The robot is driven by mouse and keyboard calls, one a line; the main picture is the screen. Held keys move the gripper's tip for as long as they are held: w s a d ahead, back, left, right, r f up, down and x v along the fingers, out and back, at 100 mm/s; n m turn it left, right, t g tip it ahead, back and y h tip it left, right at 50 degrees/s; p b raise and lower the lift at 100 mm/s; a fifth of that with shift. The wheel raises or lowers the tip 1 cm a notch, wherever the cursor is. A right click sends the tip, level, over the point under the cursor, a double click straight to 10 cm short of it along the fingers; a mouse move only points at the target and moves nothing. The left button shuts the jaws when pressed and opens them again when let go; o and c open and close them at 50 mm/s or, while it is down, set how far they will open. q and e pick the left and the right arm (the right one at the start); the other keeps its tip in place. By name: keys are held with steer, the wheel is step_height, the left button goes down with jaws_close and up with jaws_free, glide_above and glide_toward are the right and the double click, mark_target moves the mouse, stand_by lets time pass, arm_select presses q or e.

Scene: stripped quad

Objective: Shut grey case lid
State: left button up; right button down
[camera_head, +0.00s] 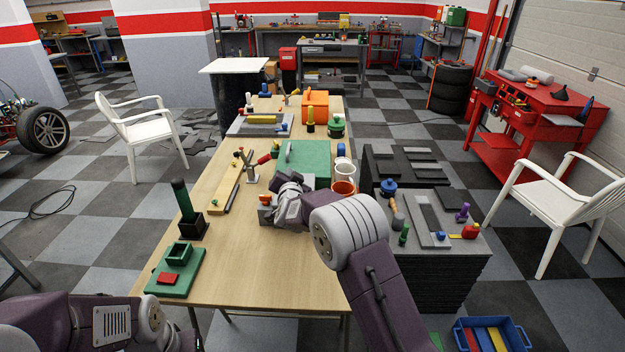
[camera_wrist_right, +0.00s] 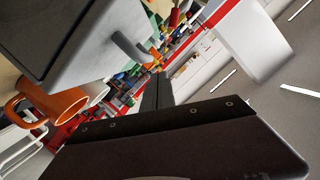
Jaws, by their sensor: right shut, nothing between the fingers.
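In the right wrist view a grey, flat-faced body with a curved grey handle, which looks like the grey case lid (camera_wrist_right: 85,45), fills the upper left. Its near side is dark, and I cannot tell how far open it stands. In the head view my right arm and gripper hide that part of the table, so the case is not clear there. My right gripper (camera_head: 272,212) is low over the middle of the table, shut and empty. Its dark fingers (camera_wrist_right: 156,92) show in the wrist view, beside the grey body. My left arm shows at the lower left; its gripper is out of view.
An orange mug (camera_head: 343,188) and a white mug stand right of the gripper. A green panel (camera_head: 310,158) with a pale handle lies behind it. A green tray (camera_head: 186,280) and a dark block with a green cylinder stand at left.

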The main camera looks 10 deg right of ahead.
steer(key=w+r+b+v, duration=0.1)
steer(key=r+v, duration=0.1)
steer(key=v, duration=0.9)
steer(key=d+r+m+h, duration=0.1)
steer(key=d+r, duration=0.3)
steer(key=d, duration=0.1)
arm_select(q)
steer(key=shift+s+a+f, duration=0.1)
steer(key=shift+s+a, duration=0.2)
steer(key=shift+a, duration=0.05)
arm_select(e)
steer(key=s+f+n+g+y, duration=0.1)
steer(key=s+f+n+g, duration=0.2)
steer(key=s+f, duration=0.4)
steer(key=s+d+f+n+g+y, duration=0.1)
steer(key=s+f+n+g, duration=0.2)
steer(key=s, duration=1.2)
steer(key=s+f+n+g+y, duration=0.1)
steer(key=s+f+n+g, duration=0.2)
steer(key=s+f+g, duration=0.5)
steer(key=s+f, duration=0.4)
steer(key=shift+d, duration=0.3)
steer(key=shift+s, duration=0.1)
